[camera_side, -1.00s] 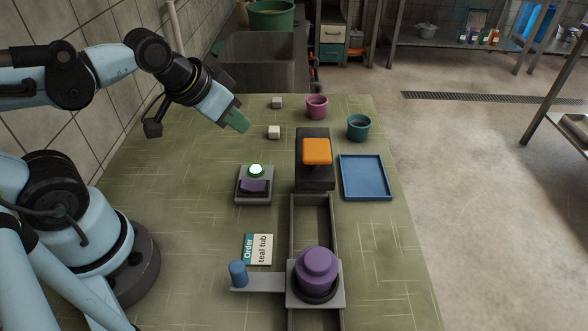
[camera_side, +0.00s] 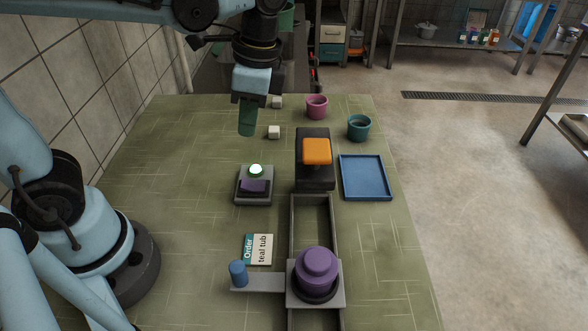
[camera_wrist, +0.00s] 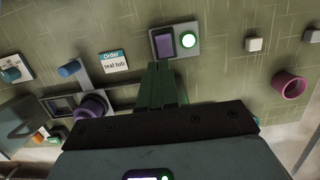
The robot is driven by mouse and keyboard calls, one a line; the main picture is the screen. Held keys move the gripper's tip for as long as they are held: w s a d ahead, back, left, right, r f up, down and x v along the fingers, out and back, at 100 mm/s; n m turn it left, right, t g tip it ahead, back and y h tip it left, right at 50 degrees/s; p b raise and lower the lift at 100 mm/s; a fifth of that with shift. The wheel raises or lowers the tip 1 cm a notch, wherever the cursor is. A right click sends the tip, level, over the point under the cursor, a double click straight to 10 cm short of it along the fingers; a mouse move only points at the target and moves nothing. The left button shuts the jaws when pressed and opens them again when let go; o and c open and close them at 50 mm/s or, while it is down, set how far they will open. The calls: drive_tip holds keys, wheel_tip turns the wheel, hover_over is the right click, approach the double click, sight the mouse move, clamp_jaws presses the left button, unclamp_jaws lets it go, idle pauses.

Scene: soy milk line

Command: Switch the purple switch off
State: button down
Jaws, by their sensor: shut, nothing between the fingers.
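The purple switch (camera_side: 254,186) is a rocker on a grey box on the green table, left of the middle. A round lamp (camera_side: 256,170) on the same box glows pale green. In the wrist view the purple switch (camera_wrist: 164,45) and the lit lamp (camera_wrist: 189,40) show just beyond the fingers. My gripper (camera_side: 247,133) is shut and empty, with its green fingers pointing down. It hangs above and behind the switch box in the side view, apart from it. In the wrist view my gripper (camera_wrist: 163,68) shows its fingers together.
A dark machine with an orange top (camera_side: 317,151) stands right of the switch, and a blue tray (camera_side: 366,178) beyond it. A purple container (camera_side: 317,266) sits on a slide in front. Small white cubes (camera_side: 274,132), a pink tub (camera_side: 317,105) and a teal tub (camera_side: 358,130) stand behind.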

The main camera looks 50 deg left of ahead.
sight(253, 185)
drive_tip(key=f, duration=0.4)
drive_tip(key=s+a+f, duration=0.1)
drive_tip(key=f, duration=0.7)
drive_tip(key=shift+s+a, duration=0.35)
drive_tip(key=shift+f, duration=0.1)
